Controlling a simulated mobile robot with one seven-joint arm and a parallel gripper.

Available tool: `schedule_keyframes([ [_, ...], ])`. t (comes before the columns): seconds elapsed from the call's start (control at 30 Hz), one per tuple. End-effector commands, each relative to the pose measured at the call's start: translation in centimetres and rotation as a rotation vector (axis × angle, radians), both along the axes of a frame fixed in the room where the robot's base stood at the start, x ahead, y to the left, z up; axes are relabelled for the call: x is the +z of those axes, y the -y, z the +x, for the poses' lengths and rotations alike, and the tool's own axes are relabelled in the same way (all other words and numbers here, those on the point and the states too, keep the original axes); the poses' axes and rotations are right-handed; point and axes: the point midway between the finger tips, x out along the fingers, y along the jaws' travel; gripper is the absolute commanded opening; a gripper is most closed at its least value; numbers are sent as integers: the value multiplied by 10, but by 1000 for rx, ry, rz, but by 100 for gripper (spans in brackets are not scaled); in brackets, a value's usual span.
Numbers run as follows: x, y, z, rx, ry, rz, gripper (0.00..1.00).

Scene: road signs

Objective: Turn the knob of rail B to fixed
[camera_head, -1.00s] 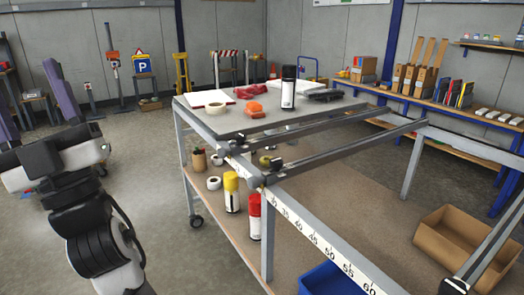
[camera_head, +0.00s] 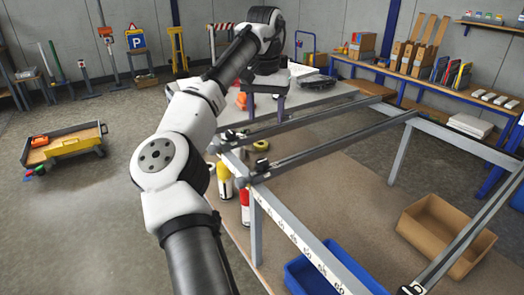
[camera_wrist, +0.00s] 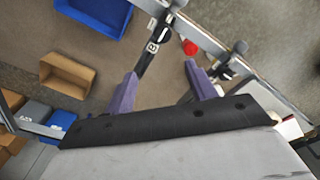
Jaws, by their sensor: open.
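Two dark rails cross the metal frame, the nearer rail (camera_head: 330,150) and the farther rail (camera_head: 300,123). A dark knob (camera_head: 262,164) sits at the near end of the nearer rail; the farther rail's knob is small and unclear. Dark knobs show at the top (camera_wrist: 178,4) and at the right (camera_wrist: 240,46). In the wrist view my gripper (camera_wrist: 163,88) is open and empty, apart from the knobs.
A low cart (camera_head: 40,152) stands at left. Open floor lies left.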

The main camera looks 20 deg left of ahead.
Motion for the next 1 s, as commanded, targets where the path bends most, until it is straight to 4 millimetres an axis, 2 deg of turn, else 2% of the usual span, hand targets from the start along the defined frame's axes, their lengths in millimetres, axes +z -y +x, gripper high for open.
schedule_keyframes([
  [0.07,2,-7,-7,23,-35,5,56],
  [0.17,-6,-8,-10,28,-49,4,56],
  [0.37,-40,-8,-10,25,-48,5,56],
  [0.7,-108,-7,-10,25,-45,4,56],
  [0.83,-124,-7,-9,25,-44,4,56],
  [1.0,-133,-6,-9,24,-43,4,56],
])
